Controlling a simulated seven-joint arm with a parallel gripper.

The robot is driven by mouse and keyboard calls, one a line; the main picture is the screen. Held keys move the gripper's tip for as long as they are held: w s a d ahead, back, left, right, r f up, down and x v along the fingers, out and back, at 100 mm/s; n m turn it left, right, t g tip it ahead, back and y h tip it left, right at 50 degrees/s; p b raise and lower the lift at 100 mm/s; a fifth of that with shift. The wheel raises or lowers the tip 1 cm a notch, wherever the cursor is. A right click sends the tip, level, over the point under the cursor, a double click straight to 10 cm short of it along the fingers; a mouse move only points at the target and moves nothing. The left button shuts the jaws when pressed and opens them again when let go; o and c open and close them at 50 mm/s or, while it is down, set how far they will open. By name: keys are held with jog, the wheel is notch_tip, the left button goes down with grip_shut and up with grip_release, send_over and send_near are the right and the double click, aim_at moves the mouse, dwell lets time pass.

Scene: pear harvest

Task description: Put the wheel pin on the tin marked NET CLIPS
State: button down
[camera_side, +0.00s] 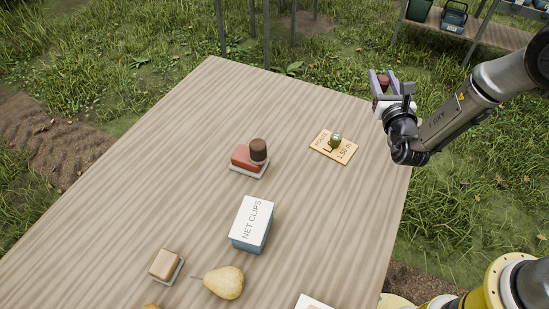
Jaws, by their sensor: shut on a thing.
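The tin marked NET CLIPS (252,222), a box with a white lid and blue sides, stands near the middle of the table with nothing on its lid. My gripper (382,82) is at the upper right, raised near the table's far right edge and well away from the tin. It is shut on a small dark red thing (384,81), partly hidden by the fingers. I cannot tell from this view whether that is the wheel pin.
A tan block (163,263) and a pear (224,282) are near the tin. The table's left part is clear.

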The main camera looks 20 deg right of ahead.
jog(key=s+a+r+n+g+y, duration=0.1)
jog(key=s+a+r+n+y, duration=0.1)
jog(key=s+a+n+y, duration=0.4)
jog(key=s+a+r+n+g+y, duration=0.1)
jog(key=s+a+r+y, duration=0.3)
jog(key=s+a, duration=0.65)
jog(key=s+a+r+n+g+y, duration=0.1)
jog(key=s+a+n+y, duration=0.3)
jog(key=s+a+y, duration=0.4)
jog(key=h, duration=0.1)
send_over(258, 207)
notch_tip(258, 207, down, 10)
jog(key=shift+f, duration=1.5)
jog(key=shift+f, duration=0.15)
jog(key=shift+c, duration=2.2)
grip_release()
